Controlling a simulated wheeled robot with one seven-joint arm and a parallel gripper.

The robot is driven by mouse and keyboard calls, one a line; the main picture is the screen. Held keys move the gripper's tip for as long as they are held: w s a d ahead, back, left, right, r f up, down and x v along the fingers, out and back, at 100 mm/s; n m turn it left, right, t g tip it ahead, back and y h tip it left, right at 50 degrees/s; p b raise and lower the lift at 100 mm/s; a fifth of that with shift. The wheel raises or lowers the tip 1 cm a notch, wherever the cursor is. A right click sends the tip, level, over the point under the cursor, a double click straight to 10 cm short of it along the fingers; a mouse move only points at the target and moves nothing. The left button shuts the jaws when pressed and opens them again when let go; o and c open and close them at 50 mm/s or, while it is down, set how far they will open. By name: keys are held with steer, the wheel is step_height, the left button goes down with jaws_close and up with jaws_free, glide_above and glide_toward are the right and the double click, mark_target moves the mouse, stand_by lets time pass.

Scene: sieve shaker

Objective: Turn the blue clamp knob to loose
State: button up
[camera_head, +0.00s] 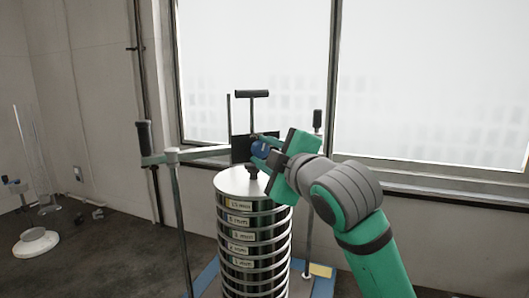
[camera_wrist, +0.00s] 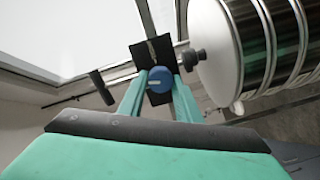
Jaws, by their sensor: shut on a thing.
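The blue clamp knob (camera_head: 260,150) shows above the sieve stack in the head view, at the tips of my gripper (camera_head: 267,152). In the wrist view the round blue knob (camera_wrist: 160,80) with a pale mark sits between the two green fingers of my gripper (camera_wrist: 158,88). The jaws are shut on the knob. A black plate (camera_wrist: 140,62) lies behind the knob. The sieve stack (camera_head: 254,245) with labelled rings and a pale lid (camera_head: 235,182) stands below my gripper. Part of the knob is hidden by the fingers in the head view.
A green clamp bar with a black handle (camera_head: 144,137) reaches out to the left, on an upright rod (camera_head: 181,220). A black T-handle (camera_head: 252,94) rises behind the knob. Another black-topped rod (camera_head: 317,120) stands at the right. A white round base (camera_head: 36,242) is on the floor at left.

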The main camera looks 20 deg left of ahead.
steer(key=shift+s+a+n, duration=0.1)
steer(key=shift+n, duration=1.5)
steer(key=o, duration=1.1)
steer(key=v, duration=1)
steer(key=shift+s+d, duration=0.2)
steer(key=shift+s, duration=0.1)
